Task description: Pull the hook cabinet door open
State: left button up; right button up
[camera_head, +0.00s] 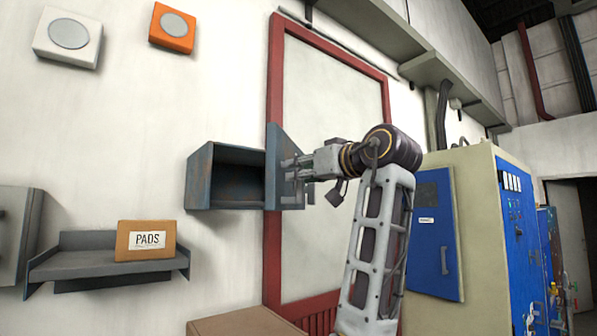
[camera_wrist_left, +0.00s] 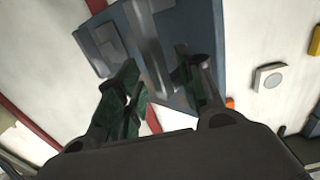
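The small grey-blue hook cabinet (camera_head: 200,178) is on the white wall, its dark inside showing. Its door (camera_head: 277,150) stands swung out at the cabinet's right side, and no contents can be made out inside. My left gripper (camera_head: 292,172) is at the door's face, by the handle. In the left wrist view, the door (camera_wrist_left: 205,25) fills the upper middle. The bar handle (camera_wrist_left: 150,45) runs down between the two spread fingers of my left gripper (camera_wrist_left: 160,85). Gaps show beside the bar, though contact is hard to judge. My right gripper is not in view.
A grey shelf (camera_head: 75,266) with a PADS box (camera_head: 146,240) is below left. A red-framed panel (camera_head: 330,110) is behind my arm. A beige machine cabinet (camera_head: 480,220) with blue doors stands at right. A brown box top (camera_head: 245,322) shows at the bottom.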

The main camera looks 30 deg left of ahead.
pick_arm(q)
jog(key=w+d, duration=0.2)
jog(key=d, duration=1)
jog(key=shift+w, duration=0.15)
dwell(1.7)
jog(key=shift+f, duration=0.1)
dwell(0.4)
